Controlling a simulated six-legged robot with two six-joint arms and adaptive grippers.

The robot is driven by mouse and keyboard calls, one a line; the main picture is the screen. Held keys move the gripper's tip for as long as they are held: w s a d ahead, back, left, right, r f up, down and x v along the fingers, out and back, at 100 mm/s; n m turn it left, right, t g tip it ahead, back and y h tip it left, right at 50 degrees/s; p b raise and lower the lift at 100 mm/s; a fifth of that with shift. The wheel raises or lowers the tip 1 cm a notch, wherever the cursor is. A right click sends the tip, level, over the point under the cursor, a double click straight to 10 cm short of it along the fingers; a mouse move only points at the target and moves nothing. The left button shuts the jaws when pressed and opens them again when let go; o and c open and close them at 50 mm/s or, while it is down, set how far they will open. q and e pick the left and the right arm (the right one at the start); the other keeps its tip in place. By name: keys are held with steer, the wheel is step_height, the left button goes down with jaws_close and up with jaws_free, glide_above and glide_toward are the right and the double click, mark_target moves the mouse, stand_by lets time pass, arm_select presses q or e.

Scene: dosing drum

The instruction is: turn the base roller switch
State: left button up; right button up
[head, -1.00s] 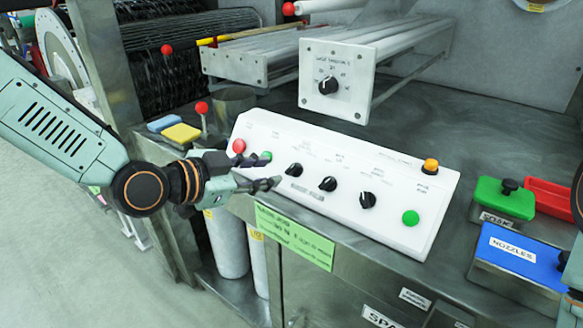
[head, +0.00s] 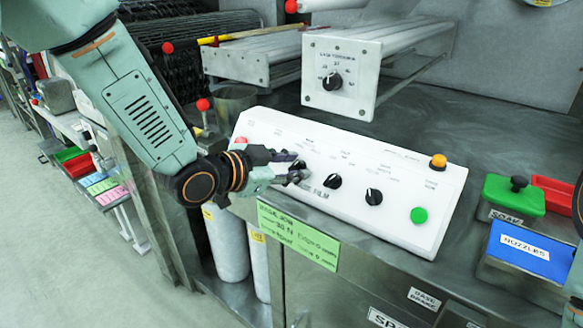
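A white sloped control panel (head: 400,234) lies on the metal bench. It carries three black rotary knobs in a row: the left knob (head: 301,169), the middle knob (head: 332,181) and the right knob (head: 373,197). The small print is too blurred to tell which one is the base roller switch. My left gripper (head: 298,168) is at the left knob, its two dark fingers apart with the knob at their tips. Contact is not clear, and the fingers partly hide the knob. My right gripper is out of view.
A red button (head: 240,141) is left on the panel; an orange button (head: 438,161) and a green button (head: 418,215) are right. A knob box (head: 342,73) stands behind. A green-lidded box (head: 514,194) and a blue box (head: 520,247) stand at right.

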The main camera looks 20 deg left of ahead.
arm_select(q)
steer(key=shift+a, duration=0.1)
steer(key=shift+c, duration=0.3)
jaws_close()
